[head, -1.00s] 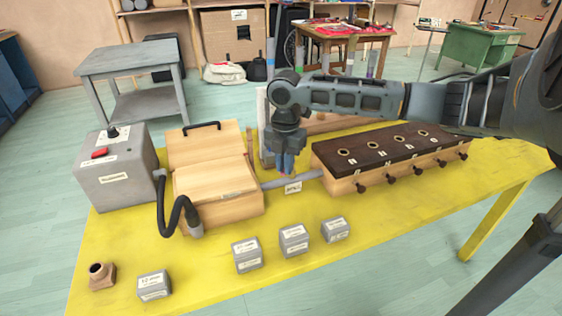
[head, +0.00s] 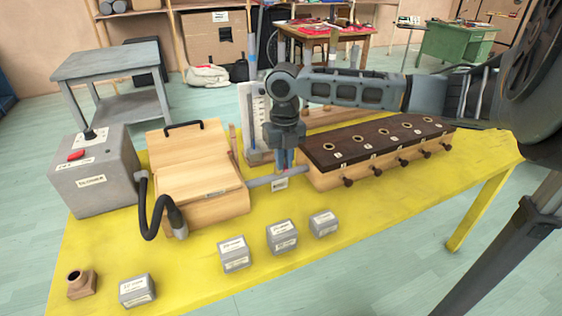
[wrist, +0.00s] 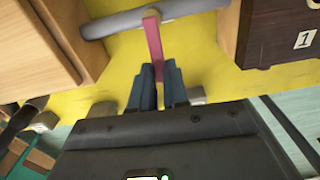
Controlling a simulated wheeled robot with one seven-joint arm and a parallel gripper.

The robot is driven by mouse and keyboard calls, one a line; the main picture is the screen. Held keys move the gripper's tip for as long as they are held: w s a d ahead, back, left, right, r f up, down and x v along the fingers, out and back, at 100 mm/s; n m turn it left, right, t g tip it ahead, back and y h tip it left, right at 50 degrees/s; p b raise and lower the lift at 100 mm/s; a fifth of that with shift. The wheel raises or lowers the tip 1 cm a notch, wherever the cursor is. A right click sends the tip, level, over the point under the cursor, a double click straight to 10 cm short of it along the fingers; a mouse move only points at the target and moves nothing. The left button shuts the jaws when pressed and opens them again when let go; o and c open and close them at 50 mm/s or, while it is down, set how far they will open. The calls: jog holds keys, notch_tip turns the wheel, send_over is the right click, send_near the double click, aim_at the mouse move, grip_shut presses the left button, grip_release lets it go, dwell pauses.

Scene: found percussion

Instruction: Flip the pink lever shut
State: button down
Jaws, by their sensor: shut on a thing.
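The pink lever (wrist: 154,42) shows in the wrist view as a narrow strip standing out from a grey pipe (wrist: 185,9). Its lower end runs between the blue-tipped fingers of my gripper (wrist: 158,72), which are shut on it. In the head view my gripper (head: 284,158) points down over the grey pipe (head: 277,178), between a wooden box (head: 217,211) and a long dark-topped wooden chest (head: 335,178). There the fingers hide most or all of the lever. A small white tag (head: 279,184) is at the pipe.
A grey machine (head: 98,180) with a red switch and black hose stands at the left of the yellow table (head: 190,275). Several small grey blocks (head: 282,237) and a brown fitting (head: 82,284) line the front. A white gauge board (head: 254,115) stands behind my gripper.

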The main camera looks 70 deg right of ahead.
aim_at(285, 166)
jog(key=shift+d+n, duration=0.1)
jog(key=shift+n, duration=0.3)
jog(key=c, duration=1.1)
grip_release()
jog(key=shift+s, duration=0.1)
jog(key=shift+r+b, duration=0.3)
jog(key=shift+r, duration=3.6)
